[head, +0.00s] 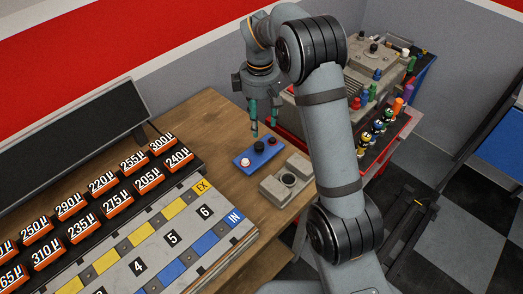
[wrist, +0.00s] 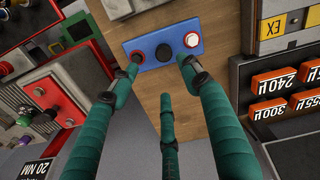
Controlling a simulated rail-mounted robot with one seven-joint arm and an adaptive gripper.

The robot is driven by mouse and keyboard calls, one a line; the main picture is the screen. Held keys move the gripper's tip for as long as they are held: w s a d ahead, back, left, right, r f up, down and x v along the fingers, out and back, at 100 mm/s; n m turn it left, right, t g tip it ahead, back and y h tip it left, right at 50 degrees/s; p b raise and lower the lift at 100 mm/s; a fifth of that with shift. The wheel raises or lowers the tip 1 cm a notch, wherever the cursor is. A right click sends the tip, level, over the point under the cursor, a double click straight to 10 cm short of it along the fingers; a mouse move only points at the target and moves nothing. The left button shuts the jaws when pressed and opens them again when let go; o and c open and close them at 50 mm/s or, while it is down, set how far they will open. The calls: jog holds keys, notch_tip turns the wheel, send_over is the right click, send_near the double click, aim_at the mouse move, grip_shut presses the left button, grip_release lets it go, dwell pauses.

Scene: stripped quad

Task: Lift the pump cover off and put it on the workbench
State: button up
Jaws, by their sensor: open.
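My gripper (head: 256,128) has teal fingers, spread open and empty, above the wooden workbench (head: 213,118) near its right edge. In the wrist view my gripper (wrist: 161,72) has its fingertips around the near side of a blue plate (wrist: 155,33) with red, black and white knobs; contact cannot be told. The blue plate (head: 253,158) lies on the workbench. A grey block with a round fitting (head: 287,181) sits nearer the camera. A grey, bolted machine housing (head: 370,66) stands to the right, partly behind my arm. I cannot tell which grey part is the pump cover.
A rack of orange numbered blocks (head: 73,239) and a numbered board (head: 157,252) fill the bench's left and front. A red tray of coloured bottles and figures (head: 386,130) stands right of my arm. Bare wood is free at the back left.

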jog(key=shift+s+f+n, duration=0.15)
jog(key=shift+s+n, duration=0.3)
jog(key=shift+n, duration=0.35)
send_over(260, 144)
notch_tip(260, 144, down, 4)
jog(key=shift+s+f, duration=0.15)
jog(key=shift+f, duration=0.1)
notch_tip(260, 144, down, 6)
jog(key=p, duration=0.2)
jog(key=shift+r+p, duration=0.15)
jog(key=shift+p, duration=0.15)
jog(key=shift+c, duration=1.3)
grip_shut()
